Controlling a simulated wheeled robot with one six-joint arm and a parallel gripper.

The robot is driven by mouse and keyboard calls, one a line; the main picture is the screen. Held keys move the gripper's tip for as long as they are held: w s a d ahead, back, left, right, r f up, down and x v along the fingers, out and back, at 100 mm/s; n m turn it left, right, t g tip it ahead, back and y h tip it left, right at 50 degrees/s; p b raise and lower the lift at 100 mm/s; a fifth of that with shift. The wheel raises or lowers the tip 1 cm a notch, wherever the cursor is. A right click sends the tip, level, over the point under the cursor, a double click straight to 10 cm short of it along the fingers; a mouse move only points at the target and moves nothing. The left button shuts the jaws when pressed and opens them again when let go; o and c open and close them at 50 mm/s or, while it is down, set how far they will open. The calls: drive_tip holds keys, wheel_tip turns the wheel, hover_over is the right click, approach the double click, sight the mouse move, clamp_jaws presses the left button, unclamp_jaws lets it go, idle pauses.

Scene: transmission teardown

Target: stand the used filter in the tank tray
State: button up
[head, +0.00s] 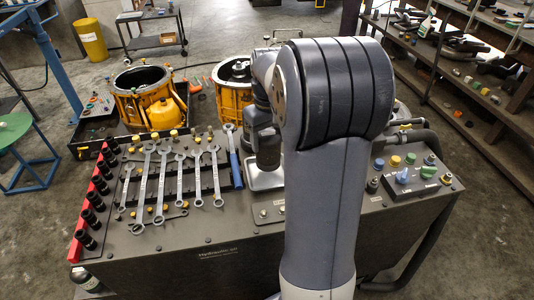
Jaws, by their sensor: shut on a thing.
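My arm rises through the middle of the head view and bends away over the bench. Its upper joint covers much of the scene behind it. My gripper cannot be made out; the arm hides the area past its wrist, so what it holds does not show. No used filter can be identified with certainty. A dark round part (240,70) shows in the top of the right orange housing (232,102), partly behind my arm. A dark, low-walled tray (88,148) lies under the left orange housing (126,100); I cannot tell whether it is the tank tray.
Several wrenches (180,178) and a blue-handled tool (234,168) lie on the bench (190,255). Dark sockets (92,200) line a red strip at left. A control panel with a blue knob (403,176) is at right. Shelves (480,80) stand at far right; grey floor is open around.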

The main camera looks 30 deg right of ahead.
drive_tip(key=shift+f, duration=2.35)
drive_tip(key=shift+f, duration=0.1)
drive_tip(key=o, duration=1.6)
wheel_tip(320, 180, up, 12)
drive_tip(key=shift+r, duration=0.1)
